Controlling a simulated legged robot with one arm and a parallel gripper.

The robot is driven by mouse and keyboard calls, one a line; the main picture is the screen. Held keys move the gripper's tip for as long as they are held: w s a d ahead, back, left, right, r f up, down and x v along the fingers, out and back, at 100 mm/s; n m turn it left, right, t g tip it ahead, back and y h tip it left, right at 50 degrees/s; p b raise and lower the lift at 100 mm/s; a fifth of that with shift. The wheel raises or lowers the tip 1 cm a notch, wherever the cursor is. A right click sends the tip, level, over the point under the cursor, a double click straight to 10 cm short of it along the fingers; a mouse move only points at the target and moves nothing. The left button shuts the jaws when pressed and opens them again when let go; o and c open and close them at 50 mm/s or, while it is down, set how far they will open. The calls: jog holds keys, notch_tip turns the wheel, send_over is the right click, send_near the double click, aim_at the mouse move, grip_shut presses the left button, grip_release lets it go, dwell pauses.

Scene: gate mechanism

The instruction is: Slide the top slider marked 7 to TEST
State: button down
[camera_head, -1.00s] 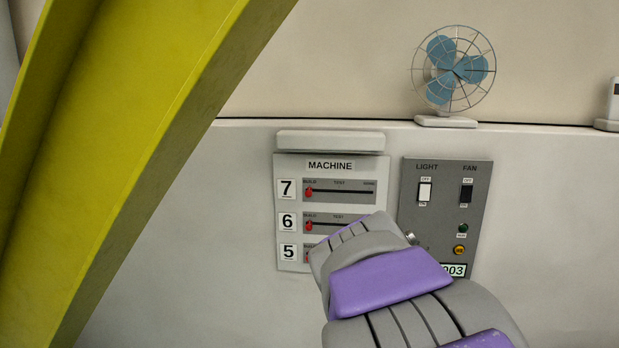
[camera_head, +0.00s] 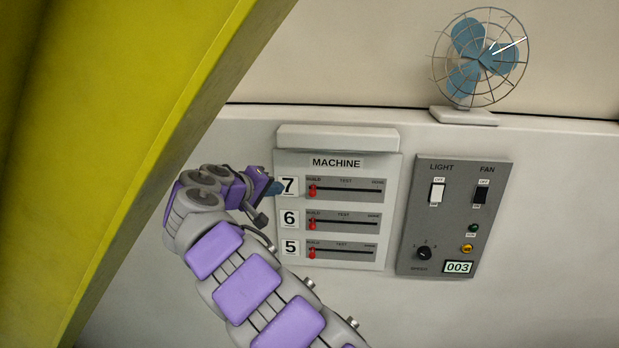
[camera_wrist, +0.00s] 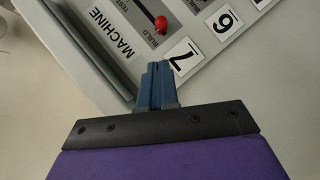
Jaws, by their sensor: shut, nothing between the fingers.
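The machine panel (camera_head: 337,255) has three slider rows labelled 7, 6 and 5. The top slider's red knob (camera_head: 313,190) sits at the left end of its slot, under BUILD; TEST is printed near the slot's middle. In the wrist view the red knob (camera_wrist: 161,24) lies just beyond the 7 label (camera_wrist: 182,60). My gripper (camera_head: 277,187) is at the left edge of the 7 label, left of the knob and apart from it. Its blue fingers (camera_wrist: 156,84) are shut together with nothing between them.
The slider 6 knob (camera_head: 312,223) and slider 5 knob (camera_head: 312,253) are also at their left ends. A grey switch panel (camera_head: 450,225) stands right of the machine panel. A blue fan (camera_head: 481,58) sits on the ledge. A yellow beam (camera_head: 130,150) crosses the left side.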

aim_at(313, 192)
jog(key=shift+y, duration=0.4)
jog(key=x, duration=1.2)
jog(key=shift+s+d+f+p, duration=0.25)
jog(key=shift+d+f+p, duration=0.05)
jog(key=shift+d+p, duration=0.1)
jog(key=d+b, duration=0.3)
jog(key=d, duration=0.6)
jog(key=shift+s+d+b, duration=0.1)
jog(key=shift+b, duration=0.3)
